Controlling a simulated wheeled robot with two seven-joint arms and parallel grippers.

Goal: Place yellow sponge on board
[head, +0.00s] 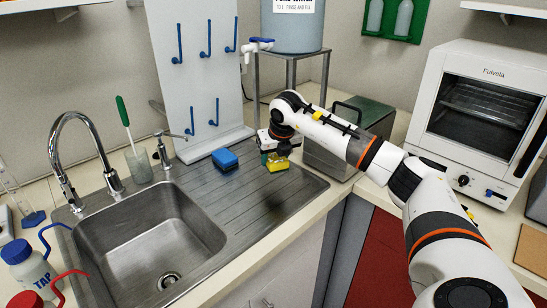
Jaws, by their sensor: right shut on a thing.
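The yellow sponge (277,164) is at the fingers of my right gripper (272,153), at the back right of the ribbed metal drainboard (265,202). My right gripper is shut on it, and the arm comes in from the right. The gripper partly covers the sponge. I cannot tell whether the sponge touches the drainboard or is just above it. A blue sponge (225,160) lies to its left, in front of the white peg board (200,100) with blue hooks. My left gripper is not in view.
The sink basin (150,245) and its curved tap (80,150) are on the left. A grey metal box (340,145) stands close right of the gripper. A water tank (293,30) on a stand is behind. A white oven (485,105) is at right. The drainboard's front is clear.

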